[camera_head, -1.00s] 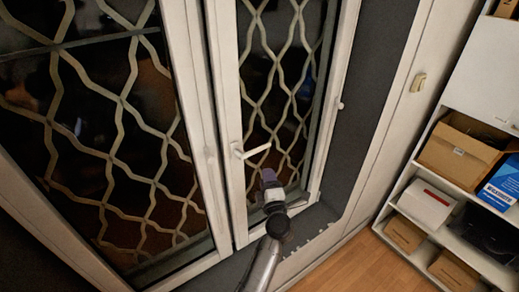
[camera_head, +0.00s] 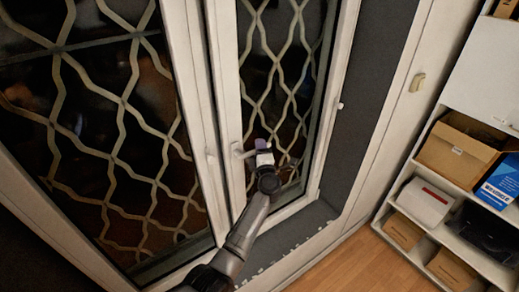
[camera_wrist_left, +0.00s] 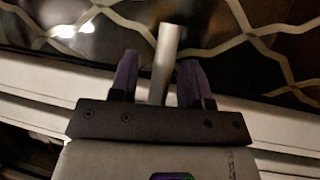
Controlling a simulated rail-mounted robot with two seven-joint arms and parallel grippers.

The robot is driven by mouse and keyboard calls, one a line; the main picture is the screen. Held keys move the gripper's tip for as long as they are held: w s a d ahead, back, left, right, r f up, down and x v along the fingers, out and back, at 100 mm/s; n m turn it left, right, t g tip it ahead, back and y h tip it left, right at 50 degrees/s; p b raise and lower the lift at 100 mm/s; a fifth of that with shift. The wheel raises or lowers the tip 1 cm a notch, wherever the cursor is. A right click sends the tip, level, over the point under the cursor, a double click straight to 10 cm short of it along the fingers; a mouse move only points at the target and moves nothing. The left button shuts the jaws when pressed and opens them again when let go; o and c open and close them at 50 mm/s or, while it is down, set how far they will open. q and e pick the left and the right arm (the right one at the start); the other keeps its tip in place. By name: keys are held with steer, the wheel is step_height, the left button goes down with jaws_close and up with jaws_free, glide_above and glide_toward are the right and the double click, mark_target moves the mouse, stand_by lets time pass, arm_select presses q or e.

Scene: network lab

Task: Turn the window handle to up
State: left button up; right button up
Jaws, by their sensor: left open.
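The white window handle (camera_head: 238,151) sits on the frame of the right window sash (camera_head: 224,100). In the head view its grip points to the right, and its outer part is hidden behind my left gripper (camera_head: 262,145). In the left wrist view the handle (camera_wrist_left: 165,55) runs between the two purple fingers of my left gripper (camera_wrist_left: 157,75). The fingers are open, one on each side of the handle, with a gap on both sides. My right gripper is not in view.
A metal lattice (camera_head: 120,100) covers the dark panes. A shelf (camera_head: 440,185) with cardboard boxes (camera_head: 455,150) stands at the right, above a wooden floor (camera_head: 345,265). A dark sill (camera_head: 300,222) runs below the window.

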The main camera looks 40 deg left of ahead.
arm_select(q)
jaws_close()
stand_by(0.4)
